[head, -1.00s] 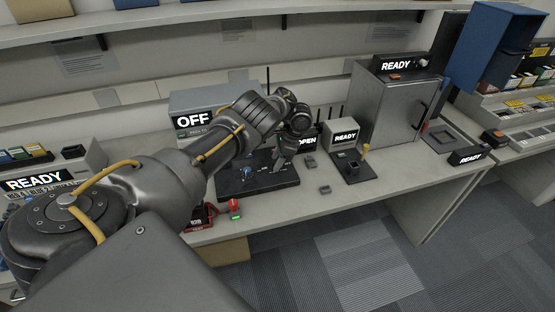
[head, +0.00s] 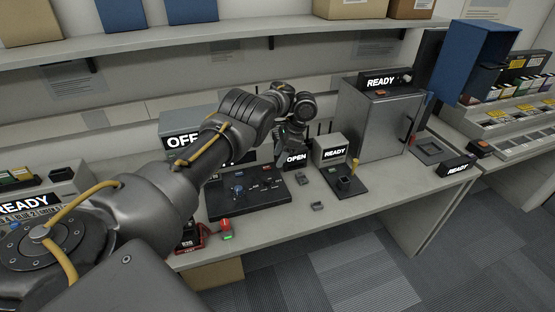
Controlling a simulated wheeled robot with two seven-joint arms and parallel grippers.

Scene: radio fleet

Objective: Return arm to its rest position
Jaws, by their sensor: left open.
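My left arm (head: 190,172) comes in from the lower left and reaches over the bench. My left gripper (head: 281,160) hangs at its end, pointing down, just behind the black board and left of the OPEN sign (head: 296,159). It is small and dark here, its jaws apart, and I see nothing held. The black board (head: 262,196) with small parts on it lies on the bench below the arm, apart from the gripper. My right gripper is not in view.
The OFF unit (head: 172,135) stands behind my forearm. A READY box (head: 331,151) and a grey cabinet (head: 376,127) stand to the right. A red device (head: 190,237) sits at the bench's front edge. A shelf (head: 210,40) runs above. Floor at the lower right is clear.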

